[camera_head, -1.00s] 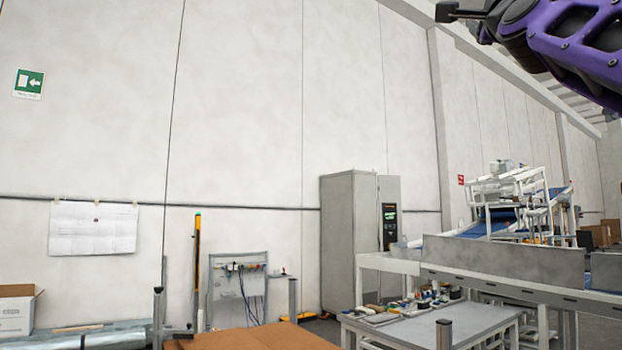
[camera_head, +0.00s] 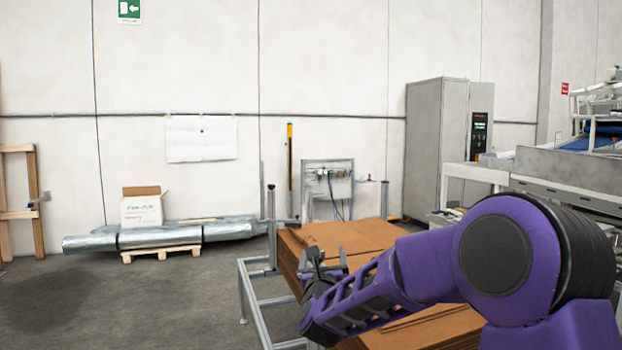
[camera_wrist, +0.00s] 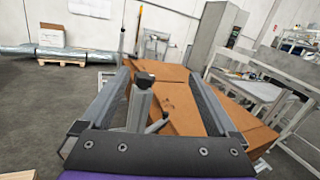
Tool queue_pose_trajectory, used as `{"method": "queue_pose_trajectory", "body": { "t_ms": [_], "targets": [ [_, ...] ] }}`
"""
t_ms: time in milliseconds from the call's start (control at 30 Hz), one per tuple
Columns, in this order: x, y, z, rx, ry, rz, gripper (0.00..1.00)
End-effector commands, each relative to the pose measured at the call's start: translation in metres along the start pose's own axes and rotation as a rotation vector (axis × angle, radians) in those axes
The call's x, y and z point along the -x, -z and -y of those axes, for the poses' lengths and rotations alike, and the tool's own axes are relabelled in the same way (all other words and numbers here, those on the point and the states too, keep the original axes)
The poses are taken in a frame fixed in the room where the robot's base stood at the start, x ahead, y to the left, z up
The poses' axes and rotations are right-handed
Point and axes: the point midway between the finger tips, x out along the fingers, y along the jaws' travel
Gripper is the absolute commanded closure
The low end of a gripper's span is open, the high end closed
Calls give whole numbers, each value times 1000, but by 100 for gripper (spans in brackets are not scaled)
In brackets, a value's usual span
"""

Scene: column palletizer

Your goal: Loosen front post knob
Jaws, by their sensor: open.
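My gripper (camera_head: 328,260) is open and empty at the near edge of a stack of brown cardboard sheets. In the wrist view, my gripper (camera_wrist: 158,76) has its two fingers spread to either side of a grey metal post (camera_wrist: 139,106) with a black cap (camera_wrist: 145,79). A small dark knob or lever (camera_wrist: 158,123) sticks out on the right side of this post, low between the fingers. I cannot tell whether either finger touches it. In the head view, my arm and gripper hide this post and its knob.
The cardboard stack (camera_head: 345,234) lies right behind the post. A metal frame (camera_head: 242,275) with another post (camera_head: 271,222) stands left of it. A grey conveyor (camera_head: 565,172) is at the right. Wrapped rolls on a pallet (camera_head: 160,251) lie far left; the floor before them is clear.

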Motion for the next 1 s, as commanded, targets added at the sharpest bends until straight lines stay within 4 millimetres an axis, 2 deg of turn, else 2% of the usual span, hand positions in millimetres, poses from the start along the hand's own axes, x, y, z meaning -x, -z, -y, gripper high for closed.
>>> {"method": "queue_pose_trajectory", "body": {
  "t_ms": [33,167,267,367,1000],
  "targets": [
    [9,34,1,-42,-4,-58,6],
    [20,44,-4,-122,-11,-69,6],
    [17,46,-6,-142,-13,-70,6],
    [5,47,-7,-144,-13,-70,6],
    [-114,54,-9,-140,-14,-70,6]
  ]
}}
